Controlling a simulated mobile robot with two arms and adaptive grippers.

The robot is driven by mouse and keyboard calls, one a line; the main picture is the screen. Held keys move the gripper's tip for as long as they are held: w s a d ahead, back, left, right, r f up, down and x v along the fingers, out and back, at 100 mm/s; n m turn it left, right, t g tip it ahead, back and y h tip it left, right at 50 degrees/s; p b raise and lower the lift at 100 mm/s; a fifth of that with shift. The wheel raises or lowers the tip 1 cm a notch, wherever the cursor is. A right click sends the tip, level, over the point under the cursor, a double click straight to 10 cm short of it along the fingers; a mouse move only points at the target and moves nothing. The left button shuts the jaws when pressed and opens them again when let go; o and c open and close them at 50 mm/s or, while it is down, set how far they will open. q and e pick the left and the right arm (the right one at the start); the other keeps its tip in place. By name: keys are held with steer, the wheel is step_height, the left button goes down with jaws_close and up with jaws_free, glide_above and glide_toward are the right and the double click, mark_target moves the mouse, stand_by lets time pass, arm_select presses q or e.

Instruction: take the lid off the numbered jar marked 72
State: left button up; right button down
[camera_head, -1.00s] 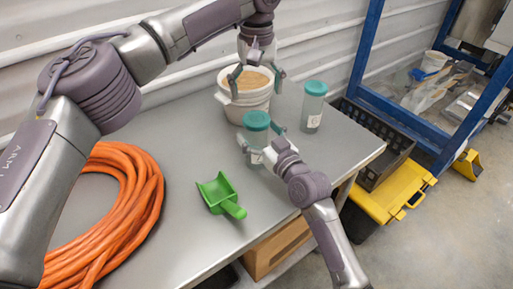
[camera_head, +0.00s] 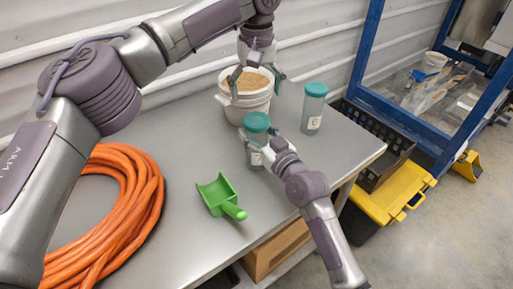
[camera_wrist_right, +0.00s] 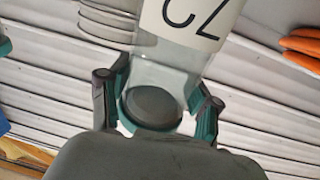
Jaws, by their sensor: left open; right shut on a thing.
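A clear jar (camera_head: 254,158) with a teal lid (camera_head: 257,122) stands on the table, its lid on. In the right wrist view, the jar (camera_wrist_right: 172,72) is between the teal fingertips of that gripper (camera_wrist_right: 155,110). Its white label (camera_wrist_right: 190,18) is upside down and cut off, so the number is uncertain. A second teal-lidded jar (camera_head: 312,108) stands to the right; its label is too small to read. My left gripper (camera_head: 256,76) is open and empty over the white bucket, above and behind the held jar.
The white bucket (camera_head: 245,106) holds tan material. A green scoop (camera_head: 220,197) lies in front of the held jar. An orange hose coil (camera_head: 110,215) covers the table's left side. A ribbed wall is behind; a black crate (camera_head: 375,145) and yellow box (camera_head: 395,192) stand beyond the right edge.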

mark_target(257, 119)
arm_select(q)
steer(key=m, duration=1)
steer(key=shift+m, duration=0.3)
steer(key=m, duration=0.4)
steer(key=shift+m, duration=0.3)
steer(key=m, duration=1)
steer(key=shift+m, duration=0.4)
steer(key=m, duration=0.8)
steer(key=shift+m, duration=0.4)
steer(key=m, duration=0.5)
steer(key=shift+f+m, duration=0.3)
steer(key=shift+f, duration=3.7)
